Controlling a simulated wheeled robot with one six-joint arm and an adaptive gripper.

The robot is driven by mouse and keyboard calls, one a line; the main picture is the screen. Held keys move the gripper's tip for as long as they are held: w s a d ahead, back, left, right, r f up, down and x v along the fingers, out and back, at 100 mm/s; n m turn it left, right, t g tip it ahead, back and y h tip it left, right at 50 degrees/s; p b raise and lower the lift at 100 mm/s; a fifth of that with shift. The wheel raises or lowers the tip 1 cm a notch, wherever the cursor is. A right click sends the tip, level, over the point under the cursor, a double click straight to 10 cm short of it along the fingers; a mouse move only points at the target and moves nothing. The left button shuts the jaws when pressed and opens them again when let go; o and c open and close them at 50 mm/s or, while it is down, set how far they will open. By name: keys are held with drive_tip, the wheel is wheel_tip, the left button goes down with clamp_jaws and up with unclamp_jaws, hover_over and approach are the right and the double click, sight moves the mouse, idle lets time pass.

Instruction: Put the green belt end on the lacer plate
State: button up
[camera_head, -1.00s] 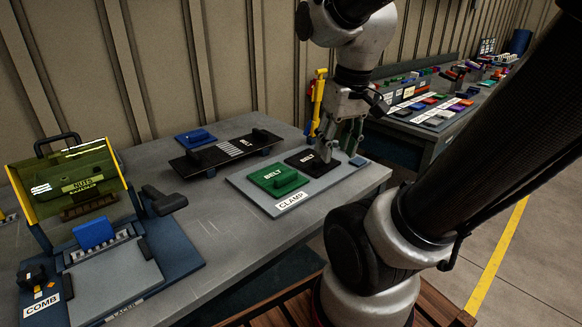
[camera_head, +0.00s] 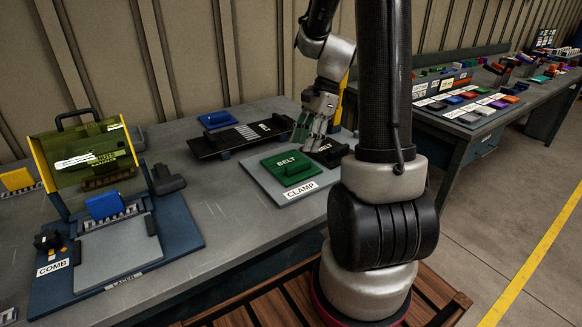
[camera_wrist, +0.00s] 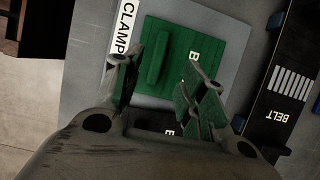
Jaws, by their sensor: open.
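The green belt end (camera_head: 282,171), a flat green plate with a raised grip block, lies on the grey clamp board. In the wrist view the green belt end (camera_wrist: 213,52) lies ahead of the fingertips. My gripper (camera_head: 312,145) is open and empty, near the border between the green belt end and the black belt end (camera_head: 332,153). In the wrist view my gripper (camera_wrist: 163,78) has its fingers apart, partly overlapping the green plate; its height above is unclear. The lacer plate (camera_head: 118,250) is a bare grey plate at the left, before the comb.
A blue block (camera_head: 104,205) stands at the comb, under a raised yellow-green guard (camera_head: 85,158). A black belt strip (camera_head: 240,136) lies behind the clamp board (camera_head: 262,187). Bare tabletop (camera_head: 212,205) separates the clamp board and lacer.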

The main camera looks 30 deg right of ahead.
sight(299, 163)
drive_tip(key=x, duration=0.6)
drive_tip(key=shift+s+f, duration=0.15)
drive_tip(key=shift+f, duration=0.15)
clamp_jaws()
